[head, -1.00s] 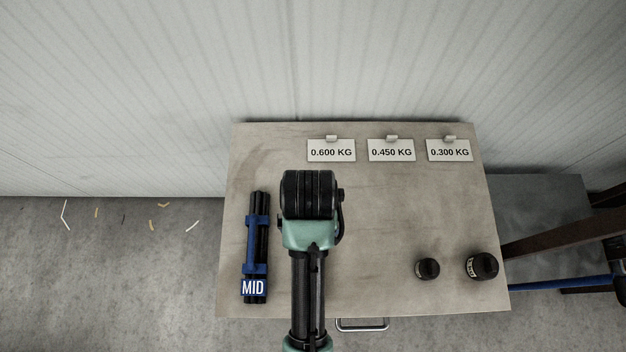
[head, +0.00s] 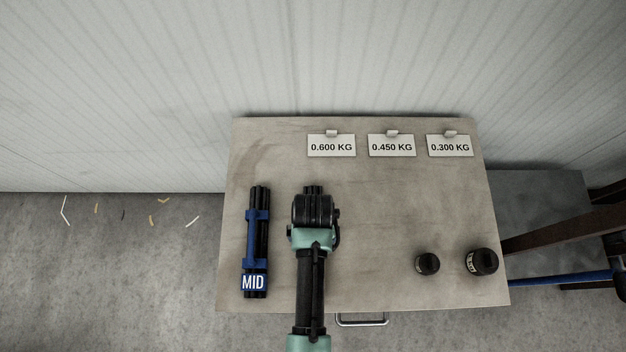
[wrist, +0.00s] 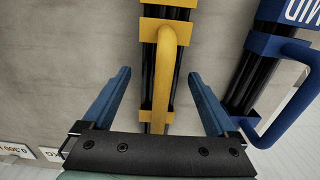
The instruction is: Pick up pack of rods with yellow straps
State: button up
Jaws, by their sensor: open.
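The pack of black rods with yellow straps (wrist: 157,115) has a yellow handle bar (wrist: 167,75) and shows in the middle of the wrist view. My gripper (wrist: 158,75) is open, with one blue finger on each side of this pack and gaps between. It holds nothing. In the head view, the dark far ends of rods (head: 313,189) show just beyond my arm; the rest and my fingers are hidden beneath the arm.
A rod pack with blue straps (head: 256,228), marked MID, lies left of my arm on the table (head: 390,205). It shows close beside my finger in the wrist view (wrist: 252,85). Two dark round weights (head: 427,264) (head: 482,262) stand right. Weight labels (head: 391,147) line the back.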

jog(key=shift+f, duration=0.25)
jog(key=shift+r, duration=0.1)
grip_shut()
